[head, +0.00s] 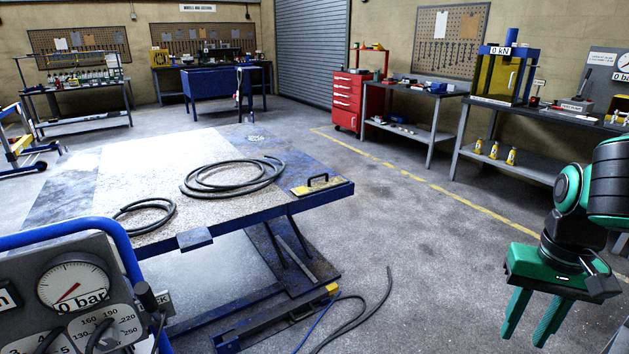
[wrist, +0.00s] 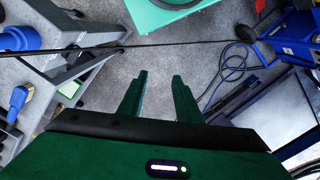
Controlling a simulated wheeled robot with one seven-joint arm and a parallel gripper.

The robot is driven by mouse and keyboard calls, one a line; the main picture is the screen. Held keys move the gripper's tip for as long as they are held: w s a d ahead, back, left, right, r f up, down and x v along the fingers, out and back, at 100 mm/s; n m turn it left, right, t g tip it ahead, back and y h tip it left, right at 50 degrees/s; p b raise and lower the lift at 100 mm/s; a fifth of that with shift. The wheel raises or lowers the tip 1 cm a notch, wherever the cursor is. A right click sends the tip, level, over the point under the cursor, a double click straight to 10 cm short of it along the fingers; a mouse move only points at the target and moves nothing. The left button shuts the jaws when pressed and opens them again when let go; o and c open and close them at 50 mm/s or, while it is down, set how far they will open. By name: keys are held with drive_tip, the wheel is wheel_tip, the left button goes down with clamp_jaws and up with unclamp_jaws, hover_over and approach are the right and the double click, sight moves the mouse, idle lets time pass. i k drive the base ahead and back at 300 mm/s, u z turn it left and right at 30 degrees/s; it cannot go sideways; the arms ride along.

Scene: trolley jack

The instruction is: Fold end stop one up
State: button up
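A low lift table (head: 340,193) with a blue edge stands left of centre in the head view. A small blue flap (head: 195,238) sits at its near edge; it may be an end stop, but I see no label and cannot tell which one. A yellow plate with a black handle (head: 318,184) lies on the table's right corner. My gripper (head: 524,340) is at the lower right, well apart from the table, fingers pointing down. It also shows in the wrist view (wrist: 160,76), its two green fingers apart with nothing between them.
Coiled dark hoses (head: 235,176) lie on the table. A control panel with a gauge (head: 73,286) and blue tube frame fills the lower left. A loose hose (head: 375,312) lies on the floor. Workbenches and a red cabinet (head: 352,100) line the back. Open floor lies between table and benches.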

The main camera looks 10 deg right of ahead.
sight(313, 187)
drive_tip(key=z, duration=0.2)
drive_tip(key=i, duration=2.6)
drive_tip(key=u, duration=0.4)
